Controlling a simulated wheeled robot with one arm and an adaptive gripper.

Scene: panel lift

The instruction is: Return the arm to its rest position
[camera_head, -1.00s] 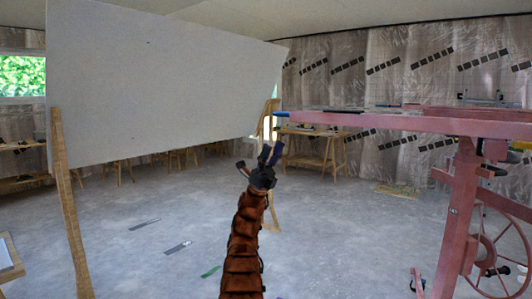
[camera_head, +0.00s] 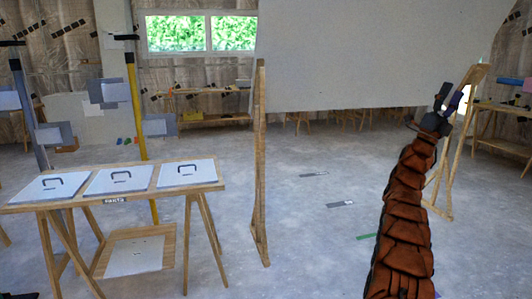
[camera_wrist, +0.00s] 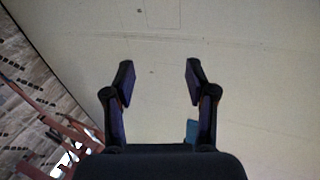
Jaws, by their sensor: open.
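My arm reaches up on the right side of the head view, its brown covered links ending in my gripper (camera_head: 449,101). In the wrist view my gripper (camera_wrist: 158,82) has its two dark fingers spread wide, with nothing between them. In the head view the gripper is in front of the lower right part of a large white panel (camera_head: 370,55). I cannot tell how far apart they are.
The panel is beside wooden supports, a post (camera_head: 260,160) and a frame (camera_head: 462,140). A trestle table (camera_head: 205,188) with several handled white plates stands at the left. A red lift frame (camera_wrist: 60,125) shows in the wrist view.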

